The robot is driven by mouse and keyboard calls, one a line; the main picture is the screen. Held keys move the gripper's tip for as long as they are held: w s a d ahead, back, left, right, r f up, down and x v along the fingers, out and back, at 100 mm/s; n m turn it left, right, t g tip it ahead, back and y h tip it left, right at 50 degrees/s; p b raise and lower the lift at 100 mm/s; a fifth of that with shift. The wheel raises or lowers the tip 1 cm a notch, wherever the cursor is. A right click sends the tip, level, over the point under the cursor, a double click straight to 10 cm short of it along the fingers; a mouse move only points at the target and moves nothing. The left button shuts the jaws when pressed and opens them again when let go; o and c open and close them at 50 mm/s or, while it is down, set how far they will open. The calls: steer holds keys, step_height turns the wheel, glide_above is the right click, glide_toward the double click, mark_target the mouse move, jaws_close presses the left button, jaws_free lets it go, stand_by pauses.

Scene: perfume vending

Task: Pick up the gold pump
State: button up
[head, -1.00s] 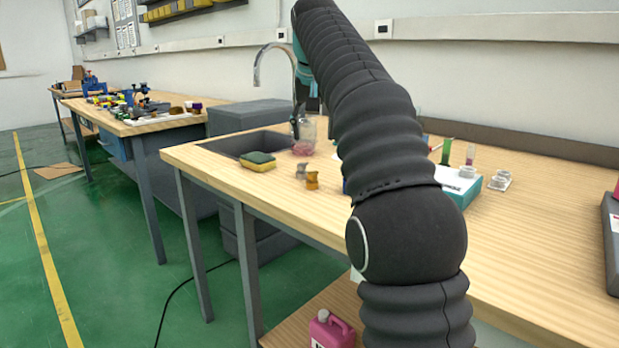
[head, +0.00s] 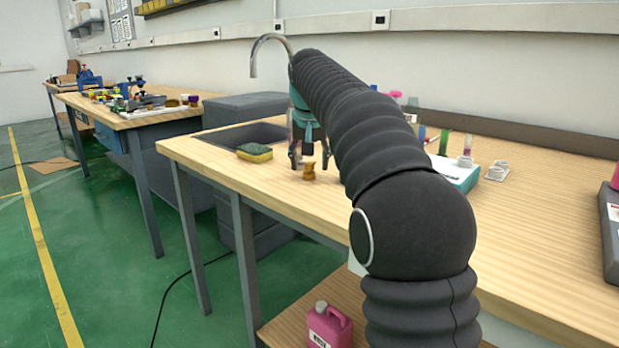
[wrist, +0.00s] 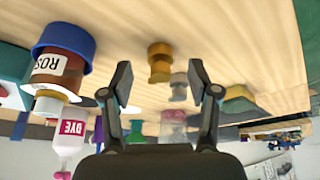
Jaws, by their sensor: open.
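The gold pump (head: 309,172) stands on the wooden table near its front edge in the head view. In the wrist view the gold pump (wrist: 160,62) appears beyond and between my fingertips, apart from both. My gripper (head: 302,160) is open and low over the table, just behind the gold pump as the head view sees it. In the wrist view my gripper (wrist: 160,80) has its fingers spread with nothing held. A similar silver pump (wrist: 179,86) stands close to the gold one; the head view does not show it clearly.
A yellow-green sponge (head: 255,152) lies beside the sink (head: 225,140), left of my gripper. The wrist view shows an amber bottle with a blue cap (wrist: 62,62), a dye bottle (wrist: 72,132) and a pinkish glass bottle (wrist: 173,125). Bare tabletop surrounds the pump's front side.

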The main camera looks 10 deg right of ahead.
mark_target(309, 175)
steer(key=shift+x, duration=1.2)
steer(key=c, duration=0.9)
steer(key=shift+c, duration=0.2)
